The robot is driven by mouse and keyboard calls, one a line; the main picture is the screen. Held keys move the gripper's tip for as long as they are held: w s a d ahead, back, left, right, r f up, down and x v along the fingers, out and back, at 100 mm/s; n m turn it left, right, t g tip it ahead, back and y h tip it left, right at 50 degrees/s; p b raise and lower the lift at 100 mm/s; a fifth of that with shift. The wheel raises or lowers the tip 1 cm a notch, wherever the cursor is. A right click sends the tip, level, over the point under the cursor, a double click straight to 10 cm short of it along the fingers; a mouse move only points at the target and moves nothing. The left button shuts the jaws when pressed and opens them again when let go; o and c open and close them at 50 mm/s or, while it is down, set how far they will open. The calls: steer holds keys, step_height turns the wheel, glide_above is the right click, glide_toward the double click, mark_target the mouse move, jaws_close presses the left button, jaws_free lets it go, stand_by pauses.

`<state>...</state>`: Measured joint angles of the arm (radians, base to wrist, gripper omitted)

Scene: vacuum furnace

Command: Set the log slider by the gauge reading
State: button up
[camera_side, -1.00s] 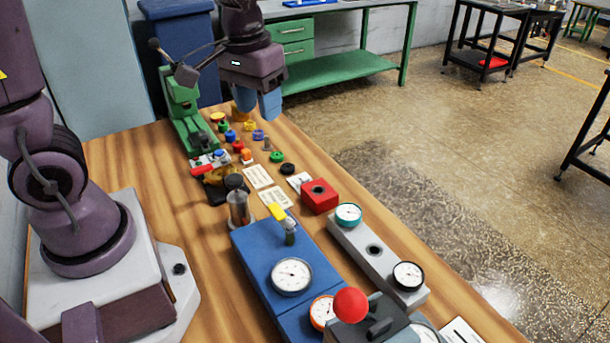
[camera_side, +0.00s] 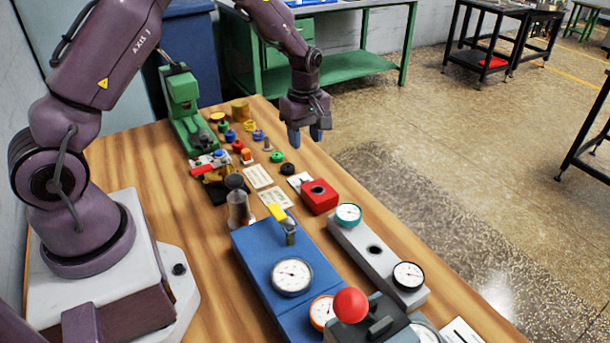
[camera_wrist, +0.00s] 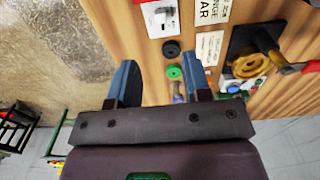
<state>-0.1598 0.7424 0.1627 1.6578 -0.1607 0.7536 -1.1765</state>
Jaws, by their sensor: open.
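My gripper (camera_side: 305,136) hangs fingers down near the table's right edge, its two blue fingers apart and empty. In the wrist view, the open fingers (camera_wrist: 163,78) have a black ring (camera_wrist: 171,49) and a green ring (camera_wrist: 174,72) between them in the picture. A large white-faced gauge (camera_side: 292,276) sits on the blue box (camera_side: 262,248). An orange-rimmed gauge (camera_side: 322,311) is partly hidden in front. A teal-rimmed gauge (camera_side: 348,214) and a black-rimmed gauge (camera_side: 408,275) sit on the grey block (camera_side: 368,262). Their readings are too small to tell. I cannot tell which part is the log slider.
A red block (camera_side: 319,197) with a hole stands behind the grey block. A red ball knob (camera_side: 350,305) rises at the front. Printed cards (camera_side: 275,197), a metal cylinder (camera_side: 239,208), a brass wheel (camera_wrist: 248,66) and several small coloured parts crowd the middle. A green press (camera_side: 184,105) stands at the back.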

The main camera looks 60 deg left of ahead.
mark_target(305, 178)
step_height(305, 178, down, 11)
steer(key=shift+f, duration=0.15)
steer(key=shift+c, duration=0.4)
jaws_close()
